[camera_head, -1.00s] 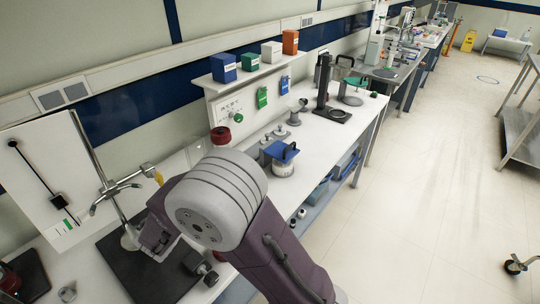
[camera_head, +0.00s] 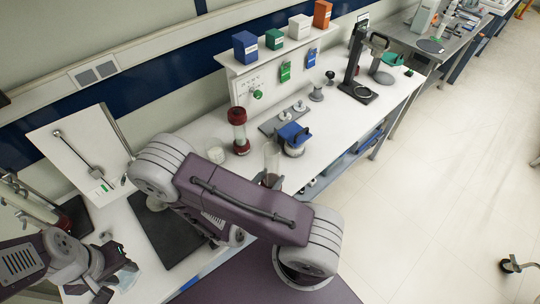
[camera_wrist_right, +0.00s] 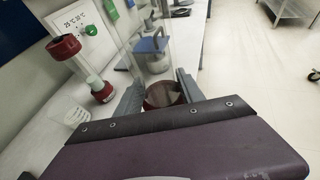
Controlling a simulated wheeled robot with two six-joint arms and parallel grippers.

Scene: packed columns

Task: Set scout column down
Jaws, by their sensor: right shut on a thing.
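In the head view, a clear glass column (camera_head: 271,157) with a dark reddish-brown lower end stands out beyond my right forearm. The right wrist view shows the same column (camera_wrist_right: 150,60) between the two grey fingers of my right gripper (camera_wrist_right: 160,95), which is shut on it. It looks roughly upright; whether its base touches the bench is hidden. I cannot tell whether this is the scout column. My left gripper (camera_head: 117,277) is at the lower left of the head view, fingers apart, near a pale bluish item (camera_head: 128,278).
A red-capped column (camera_head: 238,132) stands left of the held column, with a beaker (camera_head: 215,151) beside it. A blue-topped jar (camera_head: 293,139) stands close behind. A dark mat (camera_head: 168,236) lies below my right arm. White bench top (camera_head: 330,130) is bare farther right.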

